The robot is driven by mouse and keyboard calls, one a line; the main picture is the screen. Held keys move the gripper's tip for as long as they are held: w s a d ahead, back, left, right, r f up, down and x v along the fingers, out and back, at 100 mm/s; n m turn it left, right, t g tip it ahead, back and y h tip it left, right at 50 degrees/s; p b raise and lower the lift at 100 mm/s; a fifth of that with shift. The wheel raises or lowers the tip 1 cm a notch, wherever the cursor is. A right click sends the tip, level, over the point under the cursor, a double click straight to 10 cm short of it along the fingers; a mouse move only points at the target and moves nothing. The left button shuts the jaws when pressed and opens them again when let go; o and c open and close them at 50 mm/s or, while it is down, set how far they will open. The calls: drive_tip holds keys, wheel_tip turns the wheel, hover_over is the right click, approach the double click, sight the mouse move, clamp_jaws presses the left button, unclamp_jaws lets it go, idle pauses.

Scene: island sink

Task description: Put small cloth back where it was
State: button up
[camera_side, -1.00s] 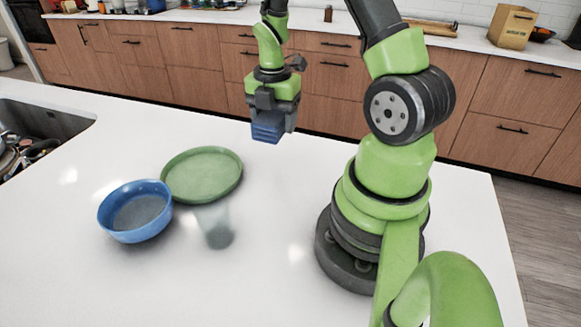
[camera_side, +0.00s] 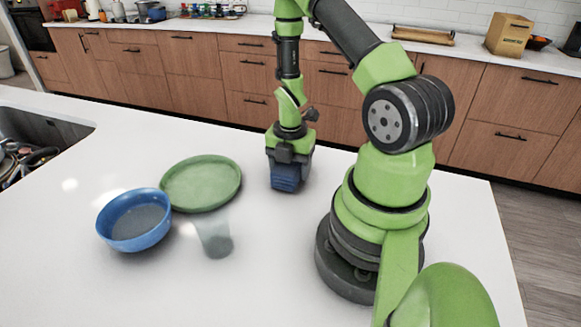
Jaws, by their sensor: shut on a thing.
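The small cloth (camera_side: 286,179) is dark blue and folded. My gripper (camera_side: 287,165) is shut on it and points downward. The cloth is at or just above the white countertop, to the right of the green plate; I cannot tell whether it touches the surface. The gripper's fingertips are largely hidden by the cloth and the gripper body.
A green plate (camera_side: 201,184) lies left of my gripper. A blue bowl (camera_side: 134,221) stands in front of it at left, and a clear glass (camera_side: 214,238) stands near the plate. The sink (camera_side: 38,132) is at far left. The front middle of the countertop (camera_side: 240,295) is clear.

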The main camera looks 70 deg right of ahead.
drive_tip(key=shift+f, duration=0.3)
drive_tip(key=o, duration=0.9)
drive_tip(key=shift+c, duration=0.2)
drive_tip(key=w+a+r+m+t, duration=0.15)
drive_tip(key=a+r+m, duration=0.25)
drive_tip(key=r, duration=0.7)
drive_tip(key=a+r+m+t, duration=0.2)
drive_tip(key=a+r+m, duration=0.25)
drive_tip(key=r, duration=0.75)
drive_tip(key=s+a+r+m+t+y, duration=0.1)
drive_tip(key=s+a+r+m+t, duration=0.1)
drive_tip(key=m, duration=0.4)
drive_tip(key=s+a+r+m+t+y, duration=0.1)
drive_tip(key=s+a+r+m, duration=0.3)
drive_tip(key=a+r+m, duration=0.2)
drive_tip(key=shift+s+a+m+t, duration=0.3)
drive_tip(key=shift+a+m+t, duration=0.05)
drive_tip(key=shift+a+m, duration=0.4)
